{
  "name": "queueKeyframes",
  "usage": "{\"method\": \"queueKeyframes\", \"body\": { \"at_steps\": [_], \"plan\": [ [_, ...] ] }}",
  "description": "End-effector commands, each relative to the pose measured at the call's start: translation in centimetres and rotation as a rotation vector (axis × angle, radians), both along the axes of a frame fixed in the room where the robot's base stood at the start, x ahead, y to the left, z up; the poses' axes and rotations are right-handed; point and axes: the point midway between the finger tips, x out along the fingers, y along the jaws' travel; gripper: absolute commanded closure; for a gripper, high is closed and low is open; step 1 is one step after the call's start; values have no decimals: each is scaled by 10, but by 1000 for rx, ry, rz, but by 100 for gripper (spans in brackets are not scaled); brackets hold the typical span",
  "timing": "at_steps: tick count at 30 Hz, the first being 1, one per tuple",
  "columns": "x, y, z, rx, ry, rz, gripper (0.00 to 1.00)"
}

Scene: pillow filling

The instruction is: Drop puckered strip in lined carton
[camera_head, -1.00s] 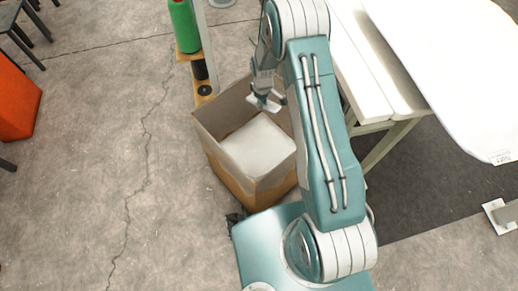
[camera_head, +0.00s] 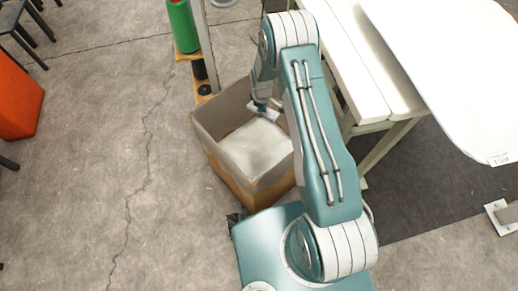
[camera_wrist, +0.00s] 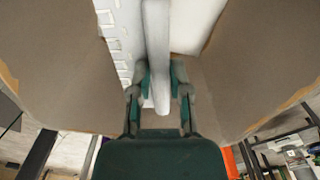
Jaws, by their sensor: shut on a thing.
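The carton (camera_head: 222,170) is an open brown box on the floor, with grey inner walls and a white surface (camera_head: 256,150) inside. My gripper (camera_head: 262,108) is at the carton's far inner side, around rim height. In the wrist view my gripper (camera_wrist: 160,82) is shut on a long pale strip (camera_wrist: 157,40), which runs between the fingers and out past the top edge. The carton's walls (camera_wrist: 265,60) stand on both sides of the fingers. Any puckers on the strip are too small to make out. My arm hides part of the carton's right side.
A white-topped table (camera_head: 372,75) stands right of the carton. A wooden stand with a green cylinder (camera_head: 183,25) is behind it. An orange block (camera_head: 17,100) and dark stools are at the left. The floor (camera_head: 90,170) left of the carton is clear.

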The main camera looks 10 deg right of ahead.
Motion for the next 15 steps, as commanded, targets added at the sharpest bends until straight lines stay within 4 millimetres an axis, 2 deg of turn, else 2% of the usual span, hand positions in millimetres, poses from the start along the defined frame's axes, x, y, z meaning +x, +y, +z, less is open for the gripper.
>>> {"method": "queueKeyframes", "body": {
  "at_steps": [1, 2, 3, 4, 15],
  "plan": [
    [0, 1, 0, 0, 0, 1, 100],
    [0, 1, 0, 0, 0, 1, 67],
    [0, 1, 0, 0, 0, 1, 49],
    [0, 1, 0, 0, 0, 1, 36],
    [0, 0, 1, 1, -1, 1, 36]
  ]
}}
